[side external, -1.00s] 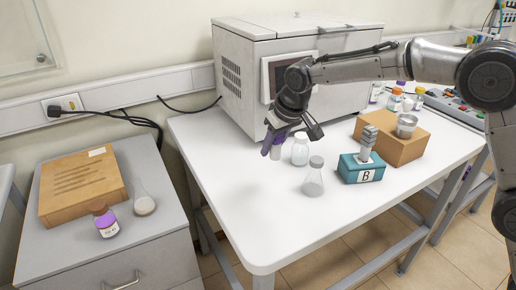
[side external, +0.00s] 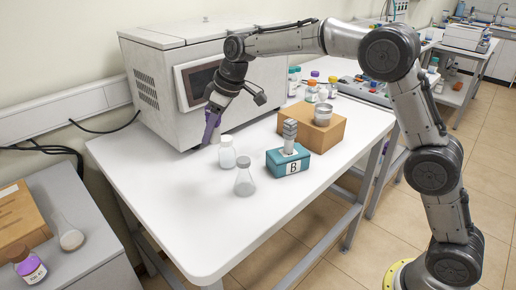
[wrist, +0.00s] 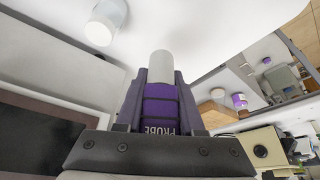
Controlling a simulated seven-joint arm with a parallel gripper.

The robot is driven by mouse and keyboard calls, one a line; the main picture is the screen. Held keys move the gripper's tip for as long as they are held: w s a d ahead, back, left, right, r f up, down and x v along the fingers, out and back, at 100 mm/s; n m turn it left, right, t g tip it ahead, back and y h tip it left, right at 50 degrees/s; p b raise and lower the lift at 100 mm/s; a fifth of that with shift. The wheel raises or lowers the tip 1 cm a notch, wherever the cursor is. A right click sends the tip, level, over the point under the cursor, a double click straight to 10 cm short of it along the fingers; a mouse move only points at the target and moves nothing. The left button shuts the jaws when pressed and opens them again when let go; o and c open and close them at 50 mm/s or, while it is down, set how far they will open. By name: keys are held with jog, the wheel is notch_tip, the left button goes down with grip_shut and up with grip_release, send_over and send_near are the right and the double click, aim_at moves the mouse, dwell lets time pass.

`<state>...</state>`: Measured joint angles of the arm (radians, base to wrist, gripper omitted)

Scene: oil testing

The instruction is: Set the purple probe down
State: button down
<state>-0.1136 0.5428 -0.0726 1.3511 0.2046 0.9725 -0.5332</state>
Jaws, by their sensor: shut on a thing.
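The purple probe (wrist: 160,104) is held between the two fingers of my gripper (wrist: 161,92). In the wrist view its body carries a "PROBE" label and its pale cylindrical tip (wrist: 161,65) sticks out past the fingers. In the side view my gripper (side external: 210,132) points down at the white table (side external: 165,190), close to the front of the grey machine. The purple probe (side external: 212,124) shows there only partly. I cannot tell whether its tip touches the table. A white-capped bottle (side external: 227,152) stands just right of my gripper.
A clear flask (side external: 244,184) stands near the bottle. A teal block marked B (side external: 287,162) holds a grey piece, beside a brown box (side external: 316,132) with a metal cup. The grey machine (side external: 165,90) stands behind. The table's front left is clear.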

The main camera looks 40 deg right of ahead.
jog(key=w+d+f, duration=0.2)
jog(key=w+d, duration=0.3)
jog(key=d, duration=0.7)
jog(key=m, duration=0.2)
send_over(253, 146)
jog(key=s, duration=0.1)
notch_tip(253, 146, down, 3)
jog(key=shift+h, duration=0.3)
jog(key=f, duration=0.5)
jog(key=shift+s+d, duration=0.15)
jog(key=shift+d, duration=0.1)
jog(key=shift+f, duration=2.2)
jog(key=shift+f, duration=0.15)
jog(key=c, duration=0.5)
grip_release()
jog(key=v, duration=1.2)
jog(key=shift+s+r, duration=0.15)
jog(key=shift+r, duration=0.1)
